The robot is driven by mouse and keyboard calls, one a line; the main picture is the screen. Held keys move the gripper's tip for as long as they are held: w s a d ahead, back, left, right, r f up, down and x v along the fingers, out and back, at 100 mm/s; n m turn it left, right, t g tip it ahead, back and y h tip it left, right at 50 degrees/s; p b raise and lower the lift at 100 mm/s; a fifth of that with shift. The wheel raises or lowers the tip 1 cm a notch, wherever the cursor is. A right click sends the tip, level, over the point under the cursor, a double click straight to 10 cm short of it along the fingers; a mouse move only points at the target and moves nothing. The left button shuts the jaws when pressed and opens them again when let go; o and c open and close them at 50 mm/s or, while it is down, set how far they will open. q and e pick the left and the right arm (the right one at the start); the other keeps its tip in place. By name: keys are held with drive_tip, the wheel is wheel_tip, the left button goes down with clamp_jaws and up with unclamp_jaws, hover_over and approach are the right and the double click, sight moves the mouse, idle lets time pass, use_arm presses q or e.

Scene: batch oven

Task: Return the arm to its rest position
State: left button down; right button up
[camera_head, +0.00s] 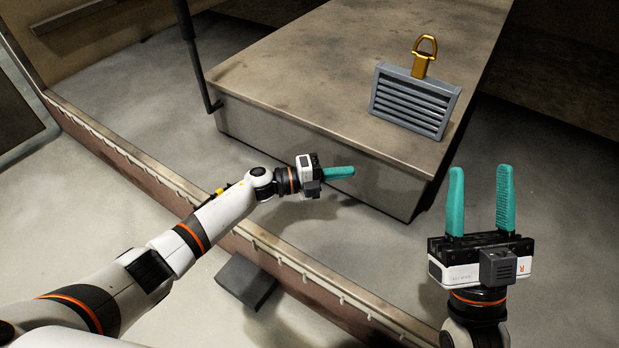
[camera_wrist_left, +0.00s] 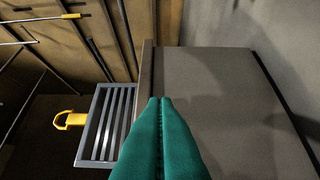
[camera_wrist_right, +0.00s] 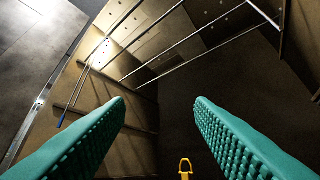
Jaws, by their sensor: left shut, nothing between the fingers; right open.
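My left gripper (camera_head: 352,172) reaches in from the left in the head view, its teal fingers shut together and empty, in front of the low metal block's side. In the left wrist view its closed fingers (camera_wrist_left: 160,101) point toward the block. My right gripper (camera_head: 479,172) is at the lower right with its fingers pointing up, spread apart and empty. In the right wrist view a clear gap shows between its fingers (camera_wrist_right: 160,102). Neither gripper touches anything that I can see.
A grey slatted vent piece (camera_head: 413,101) with a yellow handle (camera_head: 424,56) stands on the block's top (camera_head: 330,75), near its right edge. A dark post (camera_head: 196,60) rises at the block's left. A ribbed ledge (camera_head: 130,160) runs diagonally beneath my left arm. Floor right of the block is clear.

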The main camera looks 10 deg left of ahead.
use_arm(q)
drive_tip(key=p+v, duration=0.1)
drive_tip(key=v, duration=0.6)
drive_tip(key=shift+a+f, duration=0.2)
drive_tip(key=shift+a, duration=0.1)
use_arm(e)
drive_tip(key=w+f+g+h, duration=0.1)
drive_tip(key=w+f+g, duration=0.3)
drive_tip(key=shift+f+h, duration=0.3)
drive_tip(key=shift+f, duration=0.05)
